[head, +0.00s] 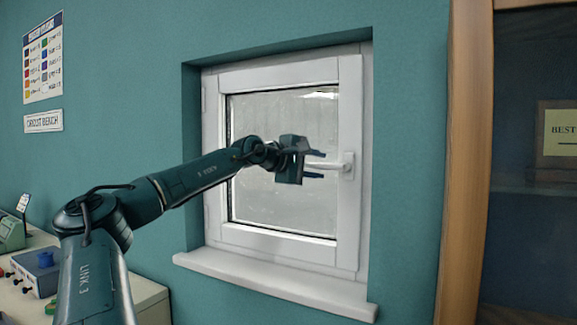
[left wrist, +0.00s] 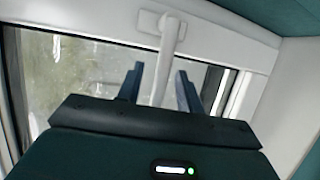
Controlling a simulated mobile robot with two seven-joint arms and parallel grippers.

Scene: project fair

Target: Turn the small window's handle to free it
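The small window (head: 285,160) has a white frame and frosted-looking glass, set in a recess of the teal wall. Its sash sits flush in the frame. Its white handle (head: 347,162) is on the right side of the sash, with the lever lying about level and pointing left. My left gripper (head: 316,164) is at the lever, fingers pointing right. In the left wrist view, the handle lever (left wrist: 163,62) runs between the two blue fingers (left wrist: 160,88) with a gap on each side. The gripper is open around it. The lever's free end is hidden behind the gripper body. My right gripper is out of view.
A white sill (head: 280,285) juts out below the window. A wooden-framed cabinet (head: 463,170) stands to the right. A bench (head: 145,290) with a blue box (head: 40,270) is at lower left. A colour chart (head: 43,58) hangs on the wall.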

